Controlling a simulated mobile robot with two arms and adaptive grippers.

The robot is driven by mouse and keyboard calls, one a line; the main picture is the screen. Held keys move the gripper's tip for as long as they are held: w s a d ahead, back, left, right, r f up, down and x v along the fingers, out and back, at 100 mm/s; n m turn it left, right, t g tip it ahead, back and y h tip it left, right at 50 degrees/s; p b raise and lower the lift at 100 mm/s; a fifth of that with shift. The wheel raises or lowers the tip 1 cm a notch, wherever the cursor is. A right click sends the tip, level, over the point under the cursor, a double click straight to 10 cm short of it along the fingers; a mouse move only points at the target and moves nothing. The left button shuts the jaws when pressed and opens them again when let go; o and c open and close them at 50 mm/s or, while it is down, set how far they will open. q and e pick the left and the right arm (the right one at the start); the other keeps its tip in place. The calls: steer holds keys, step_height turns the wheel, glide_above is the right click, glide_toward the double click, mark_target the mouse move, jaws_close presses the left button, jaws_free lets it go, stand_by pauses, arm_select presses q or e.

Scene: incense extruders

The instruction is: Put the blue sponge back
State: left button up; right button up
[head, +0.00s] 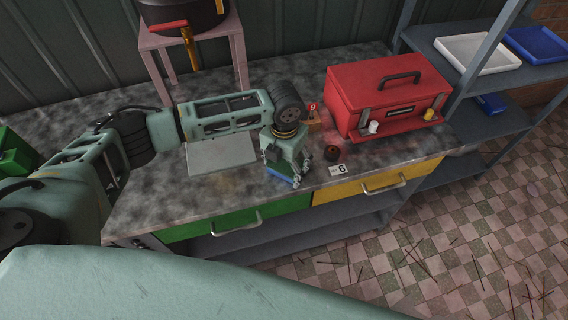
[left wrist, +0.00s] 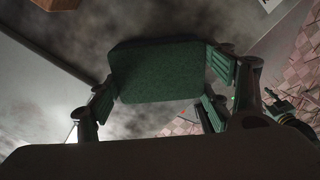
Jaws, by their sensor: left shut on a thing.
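My left gripper (head: 284,178) is over the front part of the worktop, to the left of the red box. It is shut on the blue sponge (head: 281,172), which shows only as a blue strip below and between the fingers. In the left wrist view the sponge (left wrist: 156,72) fills the space between the fingers and looks dark green in the shade. I cannot tell whether it touches the worktop (head: 128,205).
A red box (head: 380,92) with a black handle stands right of my gripper. A small dark round piece (head: 332,153) and a card marked 6 (head: 338,170) are in front. A pale flat plate (head: 215,155) lies left. Shelves with trays (head: 476,52) stand right.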

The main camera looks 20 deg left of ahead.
mark_target(284, 166)
arm_select(q)
steer(key=o, duration=1)
steer(key=shift+f, duration=0.1)
steer(key=shift+r, duration=0.25)
steer(key=shift+r+b, duration=1.45)
steer(key=shift+r, duration=4.5)
